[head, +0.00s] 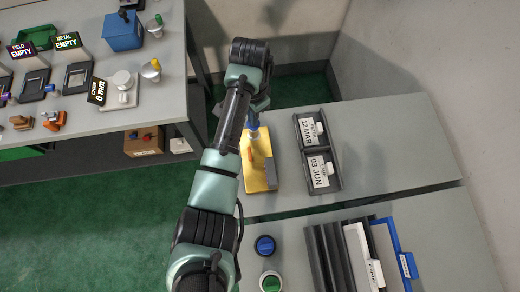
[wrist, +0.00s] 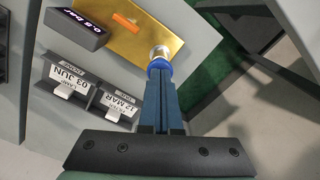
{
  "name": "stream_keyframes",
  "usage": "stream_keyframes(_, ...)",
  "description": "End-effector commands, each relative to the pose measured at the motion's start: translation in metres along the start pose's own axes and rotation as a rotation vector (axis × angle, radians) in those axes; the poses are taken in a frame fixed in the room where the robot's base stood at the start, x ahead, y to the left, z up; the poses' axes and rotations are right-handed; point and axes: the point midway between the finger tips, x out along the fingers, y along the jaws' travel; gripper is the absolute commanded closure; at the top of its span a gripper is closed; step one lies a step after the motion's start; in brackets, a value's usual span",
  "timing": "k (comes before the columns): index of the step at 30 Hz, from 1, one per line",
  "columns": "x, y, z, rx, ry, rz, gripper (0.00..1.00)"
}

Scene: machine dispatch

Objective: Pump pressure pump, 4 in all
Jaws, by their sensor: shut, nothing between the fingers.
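The pressure pump is a yellow plate (head: 262,178) on the grey bench, right of my arm in the head view. The plate (wrist: 187,37) also shows in the wrist view, with an orange bar (wrist: 126,23) on it and a dark display (wrist: 77,29) beside it reading 0.8 bar. A pale cylinder with a blue collar (wrist: 158,65) stands at the plate's edge, directly at my fingertips. My gripper (wrist: 165,84) is shut and empty, its fingers pointing at this collar. I cannot tell whether they touch. In the head view my arm partly covers the plate.
A dark date holder (head: 317,152) with two cards, 12 MAR and 03 JUN, stands right of the pump. A blue button (head: 265,245), a green button (head: 270,282) and a file rack (head: 352,255) are nearer. Another table (head: 130,122) with several items is at left.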

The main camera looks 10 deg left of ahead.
Motion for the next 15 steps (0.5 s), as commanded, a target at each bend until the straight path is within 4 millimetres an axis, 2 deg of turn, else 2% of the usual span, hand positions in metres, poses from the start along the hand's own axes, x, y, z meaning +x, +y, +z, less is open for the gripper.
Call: stream_keyframes(15, -0.032, 0.001, 0.000, 0.001, -0.002, 0.002, 1.00)
